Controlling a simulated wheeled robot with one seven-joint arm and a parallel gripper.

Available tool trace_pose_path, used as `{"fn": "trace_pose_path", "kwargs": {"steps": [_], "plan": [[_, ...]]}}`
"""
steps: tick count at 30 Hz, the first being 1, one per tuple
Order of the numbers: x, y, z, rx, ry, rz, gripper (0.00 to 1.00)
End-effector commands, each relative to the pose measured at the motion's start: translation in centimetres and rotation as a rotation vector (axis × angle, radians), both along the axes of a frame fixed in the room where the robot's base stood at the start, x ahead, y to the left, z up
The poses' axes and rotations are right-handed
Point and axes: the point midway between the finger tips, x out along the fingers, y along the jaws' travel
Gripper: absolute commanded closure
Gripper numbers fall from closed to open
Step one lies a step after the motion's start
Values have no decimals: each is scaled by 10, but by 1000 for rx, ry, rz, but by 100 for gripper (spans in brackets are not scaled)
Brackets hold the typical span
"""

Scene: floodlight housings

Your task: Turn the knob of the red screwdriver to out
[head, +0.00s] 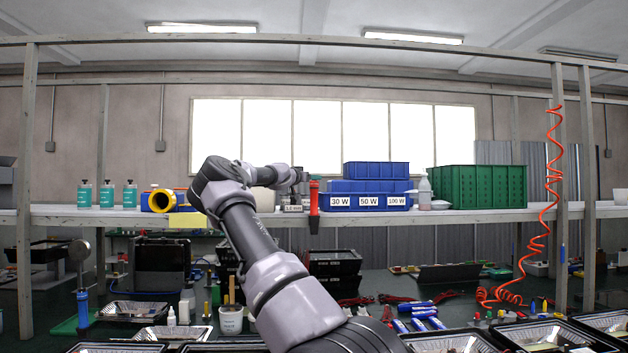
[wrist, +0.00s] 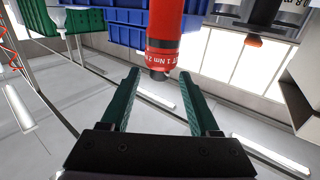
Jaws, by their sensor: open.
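The red screwdriver (head: 314,196) hangs upright at the front of the shelf, with a red upper part and a dark lower part. In the wrist view its red body (wrist: 165,30) comes down from the top edge, with white scale markings near a dark end. My gripper (wrist: 160,75) is open, its two green fingers on either side of that dark end in the picture. I see no contact, and cannot tell how deep the end lies between them. In the head view my gripper (head: 303,184) is small, just left of the screwdriver. The knob setting cannot be read.
A yellow-rimmed roll (head: 162,201) and teal bottles stand left. Trays and tools crowd the bench below.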

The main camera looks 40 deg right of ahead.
Motion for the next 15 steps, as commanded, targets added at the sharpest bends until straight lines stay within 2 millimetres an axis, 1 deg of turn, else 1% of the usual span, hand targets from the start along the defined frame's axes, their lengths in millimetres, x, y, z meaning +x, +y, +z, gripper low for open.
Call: {"fn": "trace_pose_path", "kwargs": {"steps": [1, 6, 15], "plan": [[3, -7, 0, 0, 0, 0, 38], [9, -20, 0, 0, 0, 0, 38], [11, -23, 0, 0, 1, 1, 38]]}}
